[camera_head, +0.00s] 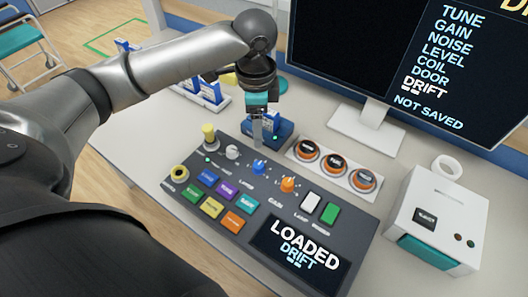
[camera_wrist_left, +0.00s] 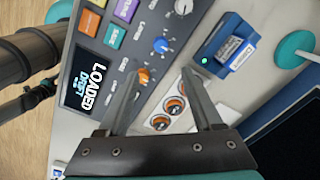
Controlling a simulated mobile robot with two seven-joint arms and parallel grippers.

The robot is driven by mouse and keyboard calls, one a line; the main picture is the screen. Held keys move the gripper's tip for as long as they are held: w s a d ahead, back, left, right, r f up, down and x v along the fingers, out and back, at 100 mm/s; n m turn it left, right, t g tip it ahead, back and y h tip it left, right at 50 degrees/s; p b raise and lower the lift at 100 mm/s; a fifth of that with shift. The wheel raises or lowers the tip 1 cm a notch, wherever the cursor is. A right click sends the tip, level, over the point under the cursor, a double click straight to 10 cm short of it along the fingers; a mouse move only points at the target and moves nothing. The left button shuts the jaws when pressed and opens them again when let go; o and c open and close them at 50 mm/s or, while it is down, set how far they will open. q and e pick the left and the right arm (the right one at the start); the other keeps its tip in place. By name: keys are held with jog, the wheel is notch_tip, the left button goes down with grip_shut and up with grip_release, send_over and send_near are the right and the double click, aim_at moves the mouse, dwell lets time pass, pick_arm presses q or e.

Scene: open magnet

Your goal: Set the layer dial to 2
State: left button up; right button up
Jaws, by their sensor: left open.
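The layer dial is a blue knob (camera_head: 258,167) with small marks around it on the grey control panel (camera_head: 222,150). It also shows in the left wrist view (camera_wrist_left: 160,45); its setting is too small to read. The orange gain knob (camera_head: 288,184) sits to its right and also shows in the left wrist view (camera_wrist_left: 143,76). My left gripper (camera_head: 257,141) points down above the panel's back edge, behind the blue knob and apart from it. In the left wrist view the left gripper (camera_wrist_left: 160,73) has its fingers spread, with nothing between them. My right gripper is not seen.
A blue block with a green light (camera_head: 283,128) stands behind the panel. A white tray of orange-ringed pucks (camera_head: 322,166), a monitor (camera_head: 400,60) and a white box (camera_head: 440,205) are to the right. The panel display (camera_head: 300,255) reads LOADED DRIFT. A pale knob (camera_head: 232,152) stands left of the dial.

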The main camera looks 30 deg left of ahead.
aim_at(258, 165)
pick_arm(q)
jog(key=f+b, duration=0.1)
jog(key=f, duration=0.4)
jog(key=f+b, duration=0.2)
jog(key=f, duration=0.3)
jog(key=f+b, duration=0.1)
jog(key=f, duration=0.4)
jog(key=shift+w+a, duration=0.25)
jog(key=shift+a, duration=0.05)
jog(key=shift+r, duration=0.1)
jog(key=shift+c, duration=0.2)
grip_shut()
